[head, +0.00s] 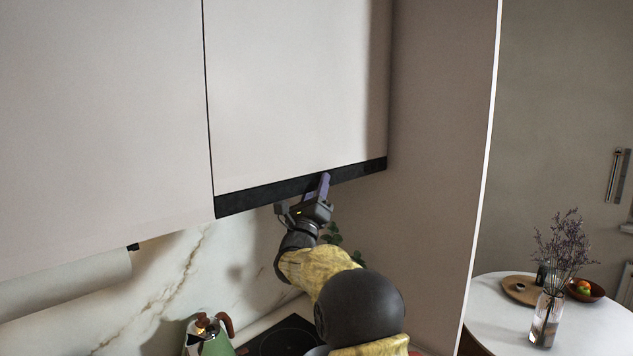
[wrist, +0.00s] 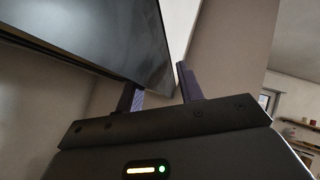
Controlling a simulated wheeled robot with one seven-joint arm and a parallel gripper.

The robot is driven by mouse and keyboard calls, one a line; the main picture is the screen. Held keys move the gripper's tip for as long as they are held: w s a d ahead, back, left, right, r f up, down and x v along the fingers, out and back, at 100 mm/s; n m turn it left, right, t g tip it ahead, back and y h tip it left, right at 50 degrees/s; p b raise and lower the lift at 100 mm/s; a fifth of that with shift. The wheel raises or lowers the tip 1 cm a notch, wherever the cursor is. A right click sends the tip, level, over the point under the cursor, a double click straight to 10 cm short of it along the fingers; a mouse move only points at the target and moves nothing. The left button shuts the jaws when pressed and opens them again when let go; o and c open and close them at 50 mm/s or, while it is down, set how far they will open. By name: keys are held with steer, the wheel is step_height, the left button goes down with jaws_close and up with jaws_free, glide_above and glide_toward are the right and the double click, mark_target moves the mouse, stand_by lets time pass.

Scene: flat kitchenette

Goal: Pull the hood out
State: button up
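The hood (head: 260,196) is a slim black strip along the bottom of the upper cabinet, and it looks flush with the cabinet front. In the wrist view its dark glossy underside (wrist: 105,40) fills the upper left. My gripper (head: 323,180) is at the hood's front edge, right of its middle. In the wrist view my gripper (wrist: 158,76) has its two purple fingers apart, with the edge of the hood reaching in near the gap between them. I cannot tell whether either finger touches it. Part of the strip is hidden behind the fingers.
A tall side panel (head: 435,150) stands right of the hood. Below are a black cooktop (head: 285,338), a green kettle (head: 210,338) and a paper roll (head: 65,285). A round white table (head: 590,325) with a vase (head: 546,318) stands at the right.

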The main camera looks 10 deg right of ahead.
jaws_close()
steer(key=shift+s+r, duration=0.1)
steer(key=shift+s, duration=0.05)
steer(key=shift+d, duration=0.1)
